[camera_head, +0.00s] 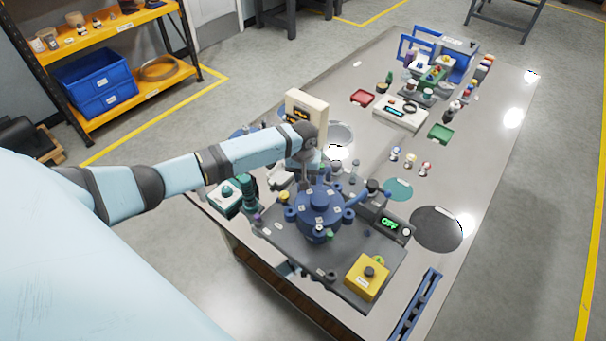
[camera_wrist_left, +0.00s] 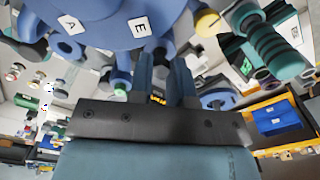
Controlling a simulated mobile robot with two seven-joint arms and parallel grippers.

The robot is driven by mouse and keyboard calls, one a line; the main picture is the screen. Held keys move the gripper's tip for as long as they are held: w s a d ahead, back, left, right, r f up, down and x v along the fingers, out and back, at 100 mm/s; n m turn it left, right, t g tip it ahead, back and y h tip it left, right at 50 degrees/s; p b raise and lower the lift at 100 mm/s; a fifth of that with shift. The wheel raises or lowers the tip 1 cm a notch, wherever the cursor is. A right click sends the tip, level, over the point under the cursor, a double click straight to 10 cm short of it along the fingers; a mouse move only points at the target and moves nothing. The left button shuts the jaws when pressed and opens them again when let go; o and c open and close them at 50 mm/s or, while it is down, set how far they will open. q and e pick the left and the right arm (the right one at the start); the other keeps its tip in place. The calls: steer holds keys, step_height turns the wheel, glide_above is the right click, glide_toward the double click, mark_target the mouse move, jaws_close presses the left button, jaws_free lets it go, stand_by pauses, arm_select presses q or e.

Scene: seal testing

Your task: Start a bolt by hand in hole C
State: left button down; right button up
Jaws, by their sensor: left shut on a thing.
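The blue round flanged vessel (camera_head: 318,205) stands on a dark base plate (camera_head: 282,240), with small white labels on its top and lugs around its rim. In the left wrist view the blue body (camera_wrist_left: 100,22) shows labels A and E close to the fingers. I cannot make out a label C. My left gripper (camera_head: 305,181) is low at the vessel's far side; in the left wrist view its two fingers (camera_wrist_left: 166,75) point at the rim. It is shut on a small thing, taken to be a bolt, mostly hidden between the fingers. My right gripper is not in view.
A yellow button box (camera_head: 367,278) stands at the plate's front corner, and a dark unit with a green display (camera_head: 391,222) is right of the vessel. A cream instrument (camera_head: 306,108) stands behind my wrist. The table's right side has free room.

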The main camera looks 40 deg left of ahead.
arm_select(q)
steer(key=shift+f, duration=0.5)
stand_by(1.2)
steer(key=m, duration=0.4)
steer(key=shift+s, duration=0.1)
steer(key=shift+m, duration=0.6)
steer(key=m, duration=0.3)
steer(key=shift+f, duration=0.1)
steer(key=shift+m, duration=0.8)
steer(key=c, duration=1)
jaws_free()
